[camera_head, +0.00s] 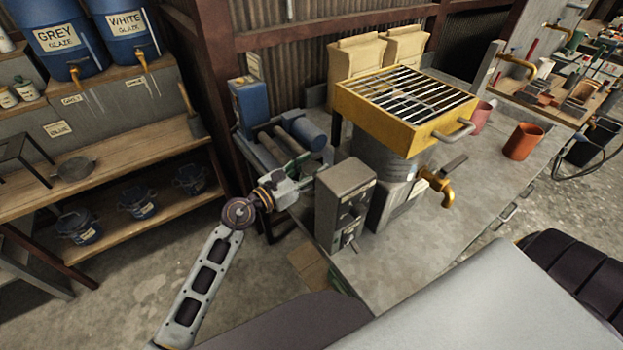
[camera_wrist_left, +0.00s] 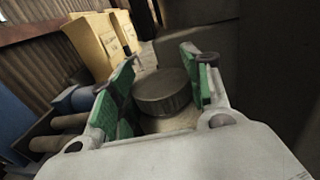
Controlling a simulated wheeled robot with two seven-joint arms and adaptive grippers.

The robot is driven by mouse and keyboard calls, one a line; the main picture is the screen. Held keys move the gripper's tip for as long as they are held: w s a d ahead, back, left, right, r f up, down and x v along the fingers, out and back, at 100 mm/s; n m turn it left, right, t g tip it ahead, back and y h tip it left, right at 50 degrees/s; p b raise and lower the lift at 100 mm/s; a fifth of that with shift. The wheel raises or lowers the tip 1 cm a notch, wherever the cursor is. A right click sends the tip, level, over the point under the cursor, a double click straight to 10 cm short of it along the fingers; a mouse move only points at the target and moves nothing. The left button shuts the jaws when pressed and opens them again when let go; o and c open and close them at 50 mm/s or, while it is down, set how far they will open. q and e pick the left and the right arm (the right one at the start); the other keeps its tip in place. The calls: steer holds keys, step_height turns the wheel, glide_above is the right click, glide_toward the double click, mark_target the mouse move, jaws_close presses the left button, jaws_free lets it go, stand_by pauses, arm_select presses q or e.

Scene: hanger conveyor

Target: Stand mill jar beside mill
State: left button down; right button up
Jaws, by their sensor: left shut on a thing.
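In the left wrist view, a round jar with a dark grey-brown lid (camera_wrist_left: 163,90) sits between the green finger pads of my left gripper (camera_wrist_left: 160,88). In the head view my left gripper (camera_head: 303,180) is low beside the mill's front right, and I cannot make out the jar there. The mill (camera_head: 249,101) has a blue housing and grey rollers on a dark stand. A blue cylinder (camera_head: 308,133) lies at its right end. The rollers (camera_wrist_left: 60,133) show left of the gripper in the wrist view. My right gripper is in neither view.
A grey control box (camera_head: 345,200) stands close to the right of my left gripper, on the metal table (camera_head: 430,262). A yellow grate box (camera_head: 400,108) rests over a metal drum. Paper sacks (camera_head: 355,70) stand behind. A wooden shelf (camera_head: 110,170) with blue buckets is left.

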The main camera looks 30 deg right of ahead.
arm_select(q)
steer(key=shift+f, duration=0.6)
steer(key=shift+f+b, duration=0.4)
steer(key=shift+f, duration=0.8)
steer(key=c, duration=0.7)
jaws_free()
steer(key=shift+f, duration=0.15)
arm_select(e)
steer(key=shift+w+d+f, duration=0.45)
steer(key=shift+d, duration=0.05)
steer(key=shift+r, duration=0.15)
